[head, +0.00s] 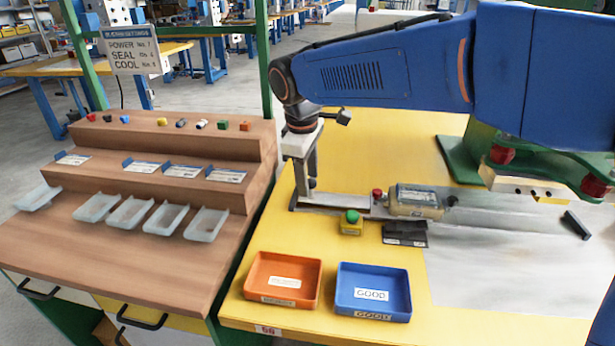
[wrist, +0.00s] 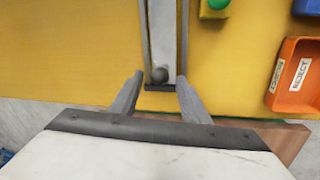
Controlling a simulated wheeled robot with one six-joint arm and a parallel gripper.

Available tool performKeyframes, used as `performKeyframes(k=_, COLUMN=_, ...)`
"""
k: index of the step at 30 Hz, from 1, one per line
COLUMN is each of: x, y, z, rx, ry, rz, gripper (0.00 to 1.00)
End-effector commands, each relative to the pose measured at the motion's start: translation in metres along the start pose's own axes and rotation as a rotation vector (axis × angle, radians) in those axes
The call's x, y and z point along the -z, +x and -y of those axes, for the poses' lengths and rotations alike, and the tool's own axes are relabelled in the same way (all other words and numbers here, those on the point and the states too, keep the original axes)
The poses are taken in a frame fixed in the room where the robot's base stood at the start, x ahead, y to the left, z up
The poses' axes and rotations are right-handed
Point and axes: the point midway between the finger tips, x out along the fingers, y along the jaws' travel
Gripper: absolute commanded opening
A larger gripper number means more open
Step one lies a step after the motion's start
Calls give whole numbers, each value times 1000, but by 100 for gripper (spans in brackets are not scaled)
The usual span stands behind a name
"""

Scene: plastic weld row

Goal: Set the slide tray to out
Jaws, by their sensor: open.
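The slide tray (head: 345,203) is a grey strip in a dark-edged rail on the yellow table. It runs from below my gripper toward a clear-topped box in the head view. In the wrist view the tray (wrist: 164,35) runs up from a dark end bar, with a round dark knob (wrist: 158,74) near that end. My gripper (head: 306,182) points down over the left end of the rail. In the wrist view my gripper (wrist: 160,76) is open, its fingers on either side of the knob. I cannot tell whether they touch it. In the head view the fingers hide the knob.
The clear-topped box (head: 415,203) stands on the rail, beside a green button (head: 352,216) and a dark block (head: 405,233). An orange tray (head: 283,279) and a blue GOOD tray (head: 373,290) sit in front. A stepped wooden bench (head: 120,260) stands left.

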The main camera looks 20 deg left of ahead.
Motion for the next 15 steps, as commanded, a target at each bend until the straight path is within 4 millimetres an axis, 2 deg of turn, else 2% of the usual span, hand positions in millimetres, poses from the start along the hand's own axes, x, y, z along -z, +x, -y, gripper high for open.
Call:
performKeyframes(k=5, x=0, y=-15, z=0, rx=-2, ry=0, rz=-2, gripper=42)
performKeyframes(k=15, x=1, y=-81, z=0, rx=-2, ry=-1, rz=-3, gripper=42)
